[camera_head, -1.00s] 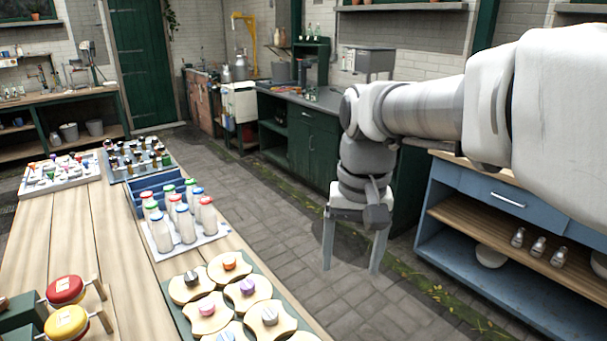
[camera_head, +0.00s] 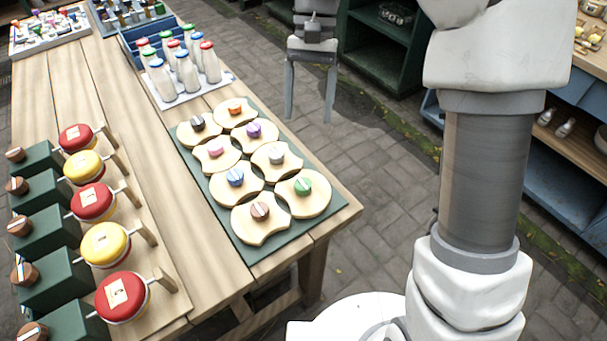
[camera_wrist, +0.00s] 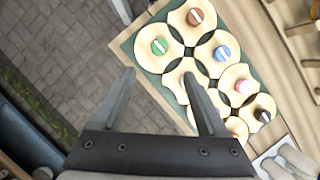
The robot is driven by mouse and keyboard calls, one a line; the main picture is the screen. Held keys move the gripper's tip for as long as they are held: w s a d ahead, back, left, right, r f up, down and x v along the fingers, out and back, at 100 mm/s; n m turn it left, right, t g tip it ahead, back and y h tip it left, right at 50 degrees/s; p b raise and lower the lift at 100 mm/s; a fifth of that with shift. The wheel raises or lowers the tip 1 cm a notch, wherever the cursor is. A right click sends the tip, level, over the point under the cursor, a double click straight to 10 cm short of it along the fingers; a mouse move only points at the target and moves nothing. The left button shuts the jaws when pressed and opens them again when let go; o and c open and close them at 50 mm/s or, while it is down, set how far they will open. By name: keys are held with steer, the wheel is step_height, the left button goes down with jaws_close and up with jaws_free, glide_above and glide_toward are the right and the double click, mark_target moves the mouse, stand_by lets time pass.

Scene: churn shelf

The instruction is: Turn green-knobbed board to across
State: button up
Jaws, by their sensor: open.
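The green-knobbed board (camera_head: 314,200) is a pale round wooden piece at the near right corner of a dark green base (camera_head: 262,252). Its green knob (camera_head: 302,186) has a light line across its top. In the wrist view the green-knobbed board (camera_wrist: 148,58) lies beyond my fingertips, with its green knob (camera_wrist: 159,47) uncovered. My gripper (camera_head: 310,116) is open and empty, pointing down beyond the far right side of the table. In the wrist view, my gripper (camera_wrist: 158,74) has its right finger in front of the grey-knobbed board and its left finger over the floor.
Neighbouring boards carry brown (camera_head: 260,210), blue (camera_head: 236,176), grey (camera_head: 276,154), purple (camera_head: 253,130) and other knobs. Milk bottles (camera_head: 186,72) stand in a tray behind them. Red and yellow drums (camera_head: 92,202) line the left.

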mark_target(303, 184)
steer(key=b+x, duration=0.2)
steer(key=x, duration=1.3)
steer(key=shift+f+b, duration=0.25)
steer(key=shift+b, duration=0.05)
jaws_close()
